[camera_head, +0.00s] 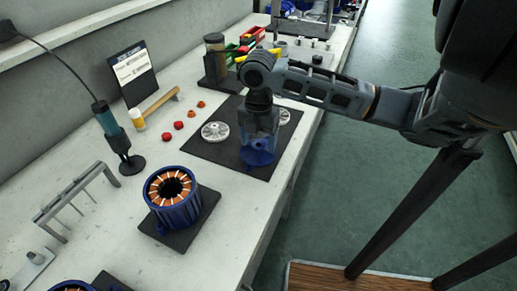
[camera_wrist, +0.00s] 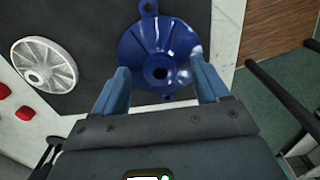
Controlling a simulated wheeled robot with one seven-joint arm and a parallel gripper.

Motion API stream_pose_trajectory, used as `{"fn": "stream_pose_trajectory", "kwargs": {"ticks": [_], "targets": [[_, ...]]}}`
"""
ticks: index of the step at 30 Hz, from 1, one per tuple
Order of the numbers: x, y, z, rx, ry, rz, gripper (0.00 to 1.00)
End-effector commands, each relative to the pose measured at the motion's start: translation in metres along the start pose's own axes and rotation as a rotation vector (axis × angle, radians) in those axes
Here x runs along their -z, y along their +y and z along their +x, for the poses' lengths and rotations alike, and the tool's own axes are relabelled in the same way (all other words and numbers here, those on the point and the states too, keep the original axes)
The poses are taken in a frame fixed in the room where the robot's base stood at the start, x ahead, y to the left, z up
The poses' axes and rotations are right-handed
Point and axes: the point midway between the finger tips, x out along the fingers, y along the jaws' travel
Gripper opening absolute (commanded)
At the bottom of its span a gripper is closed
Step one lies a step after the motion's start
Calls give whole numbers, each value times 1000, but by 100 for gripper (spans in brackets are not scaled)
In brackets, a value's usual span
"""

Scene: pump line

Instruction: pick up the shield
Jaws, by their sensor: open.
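The shield looks to be the blue, round, ribbed part (camera_head: 258,158) on the black mat, with a dark centre hole and lugs at its rim. In the wrist view the shield (camera_wrist: 158,45) lies just ahead of and between my fingers. My gripper (camera_head: 260,138) points down over it, and in the wrist view my gripper (camera_wrist: 160,80) is open, with one blue finger on each side of the shield's near part. I cannot tell whether the fingers touch it. In the head view my gripper hides part of the shield.
Silver finned wheels (camera_head: 215,131) lie on the black mat (camera_head: 205,150), one left and one behind my gripper. A blue stator with copper windings (camera_head: 172,198) stands nearer. Red caps (camera_head: 179,125) and an upright screwdriver (camera_head: 118,140) are left. The bench edge is close on the right.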

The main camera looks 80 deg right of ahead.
Motion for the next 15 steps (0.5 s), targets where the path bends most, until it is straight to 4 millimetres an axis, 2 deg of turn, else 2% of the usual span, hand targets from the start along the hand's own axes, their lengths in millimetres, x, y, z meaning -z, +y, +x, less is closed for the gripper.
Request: {"fn": "stream_pose_trajectory", "kwargs": {"ticks": [8, 15], "targets": [[0, 0, 3, 0, 0, 0, 74], [0, 0, 3, 0, 0, 0, 51]]}}
